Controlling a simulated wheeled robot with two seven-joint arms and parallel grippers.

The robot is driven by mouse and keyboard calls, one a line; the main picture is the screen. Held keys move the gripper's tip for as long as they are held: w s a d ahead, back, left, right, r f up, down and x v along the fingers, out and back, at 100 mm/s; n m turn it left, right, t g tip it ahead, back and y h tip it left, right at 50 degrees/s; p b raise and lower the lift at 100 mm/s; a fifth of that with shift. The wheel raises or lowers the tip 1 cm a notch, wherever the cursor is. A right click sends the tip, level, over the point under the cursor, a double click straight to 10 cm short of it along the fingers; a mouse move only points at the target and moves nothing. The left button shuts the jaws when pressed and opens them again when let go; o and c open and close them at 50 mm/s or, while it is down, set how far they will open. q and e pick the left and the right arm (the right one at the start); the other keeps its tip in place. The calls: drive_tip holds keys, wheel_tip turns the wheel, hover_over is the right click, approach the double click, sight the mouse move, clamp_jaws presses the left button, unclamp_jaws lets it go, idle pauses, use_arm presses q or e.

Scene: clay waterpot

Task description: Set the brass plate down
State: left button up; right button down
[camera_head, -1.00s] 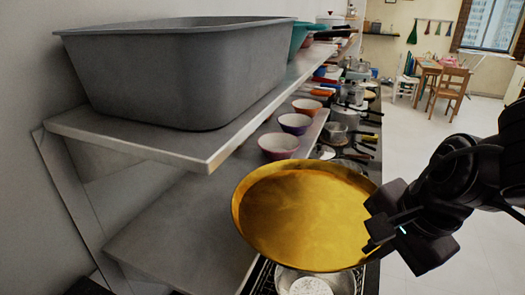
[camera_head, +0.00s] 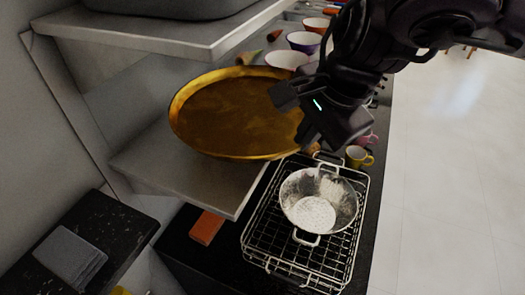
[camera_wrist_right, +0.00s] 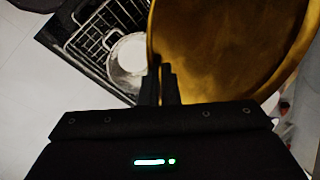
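The brass plate (camera_head: 235,115) is a wide, round, golden dish with a raised rim. In the head view it is at the middle left, over the lower metal shelf (camera_head: 185,185); I cannot tell whether it touches that shelf. My right gripper (camera_head: 297,108) is shut on the plate's right rim. In the right wrist view, the fingers (camera_wrist_right: 160,85) meet at the edge of the plate (camera_wrist_right: 225,50), which fills the upper right. My left gripper is in neither view.
An upper shelf (camera_head: 160,35) with a grey tub (camera_head: 165,5) hangs above. A wire rack (camera_head: 265,240) holds a metal pan (camera_head: 345,205) with white contents. Bowls (camera_head: 303,40) stand behind the plate. An orange block (camera_head: 206,228), a yellow mug (camera_head: 357,156) and a grey cloth-like item (camera_head: 72,257) are nearby.

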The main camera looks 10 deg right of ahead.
sight(266, 139)
drive_tip(key=w+a, duration=0.1)
drive_tip(key=a, duration=0.1)
drive_tip(key=w+a+p, duration=0.1)
drive_tip(key=a, duration=0.1)
drive_tip(key=w+a, duration=0.2)
drive_tip(key=shift+w+a+r, duration=0.1)
drive_tip(key=shift+a+r, duration=0.1)
wheel_tip(266, 139, down, 3)
drive_tip(key=shift+r+p, duration=0.15)
drive_tip(key=shift+p, duration=0.15)
drive_tip(key=shift+d+f, duration=0.3)
drive_tip(key=shift+f, duration=0.6)
wheel_tip(266, 139, down, 2)
drive_tip(key=shift+a+f+p, duration=0.1)
drive_tip(key=shift+a+p, duration=0.05)
drive_tip(key=shift+p, duration=0.15)
drive_tip(key=shift+a+p, duration=0.1)
drive_tip(key=shift+p, duration=0.25)
drive_tip(key=shift+w+f, duration=0.15)
drive_tip(key=shift+f, duration=0.1)
